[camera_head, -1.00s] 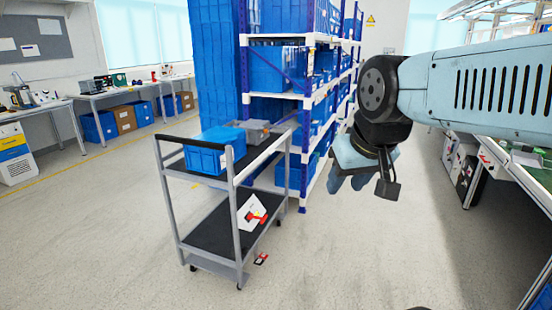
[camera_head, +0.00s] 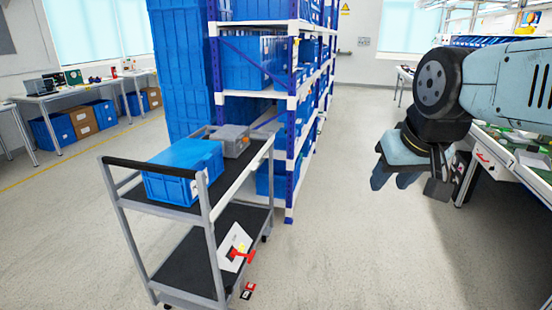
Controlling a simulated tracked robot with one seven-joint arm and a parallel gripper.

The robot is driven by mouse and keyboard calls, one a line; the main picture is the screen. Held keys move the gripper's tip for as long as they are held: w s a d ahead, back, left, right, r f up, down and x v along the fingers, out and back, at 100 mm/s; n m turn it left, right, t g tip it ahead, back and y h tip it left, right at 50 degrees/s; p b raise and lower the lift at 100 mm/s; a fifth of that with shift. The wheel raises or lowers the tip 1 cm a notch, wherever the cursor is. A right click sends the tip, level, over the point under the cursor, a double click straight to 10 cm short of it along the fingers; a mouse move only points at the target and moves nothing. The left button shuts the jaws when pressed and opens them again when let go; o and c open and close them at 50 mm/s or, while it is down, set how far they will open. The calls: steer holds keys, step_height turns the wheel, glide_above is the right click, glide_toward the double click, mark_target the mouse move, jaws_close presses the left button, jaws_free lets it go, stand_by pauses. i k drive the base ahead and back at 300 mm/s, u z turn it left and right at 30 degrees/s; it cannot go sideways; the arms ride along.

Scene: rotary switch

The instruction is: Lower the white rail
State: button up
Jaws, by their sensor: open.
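A grey cart (camera_head: 211,255) with black shelves stands at the lower left. A pale rail (camera_head: 240,175) runs along the right edge of its top shelf; I cannot tell whether this is the white rail. A white panel (camera_head: 227,250) with a red rotary handle (camera_head: 243,256) and a small yellow part leans tilted at its lower shelf.
A blue bin (camera_head: 183,170) and a grey box (camera_head: 231,139) sit on the cart's top shelf. A blue-and-white rack (camera_head: 291,150) stands behind it. A workbench (camera_head: 515,160) stands at the right. A small red-and-black item (camera_head: 248,290) shows by the cart. Floor between cart and workbench is clear.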

mark_target(254, 164)
steer(key=u, duration=0.05)
steer(key=i, duration=1.2)
steer(key=u, duration=0.5)
